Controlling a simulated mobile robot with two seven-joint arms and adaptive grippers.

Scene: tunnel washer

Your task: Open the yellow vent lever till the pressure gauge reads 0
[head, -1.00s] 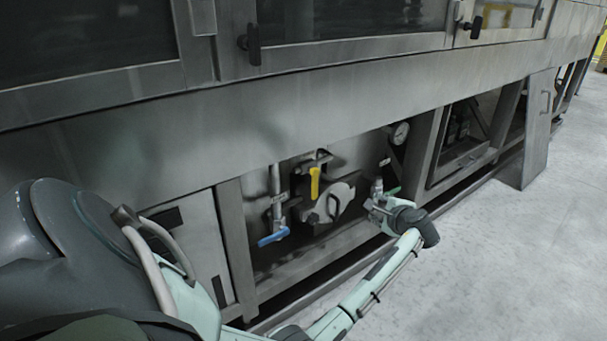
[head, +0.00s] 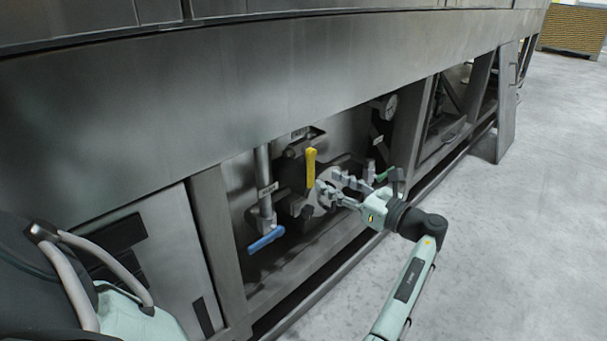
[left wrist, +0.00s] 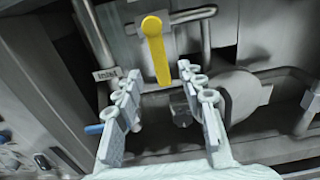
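The yellow vent lever (head: 310,168) hangs nearly straight down in the recess under the machine. In the left wrist view the lever (left wrist: 156,50) is at top centre, its lower end between and just beyond the fingertips. My left gripper (head: 328,183) is open and empty, just right of the lever in the head view. Its two fingers (left wrist: 158,78) stand wide apart in the left wrist view, and I see no contact with the lever. The pressure gauge (head: 388,106) is at the recess's upper right, too small to read. My right gripper is out of view.
A blue-handled valve (head: 266,239) sits on a vertical pipe (head: 264,180) left of the lever. A green handle (head: 384,174) is close behind my left gripper. The machine's lower beam (head: 250,100) overhangs the recess. The floor (head: 500,250) at right is clear.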

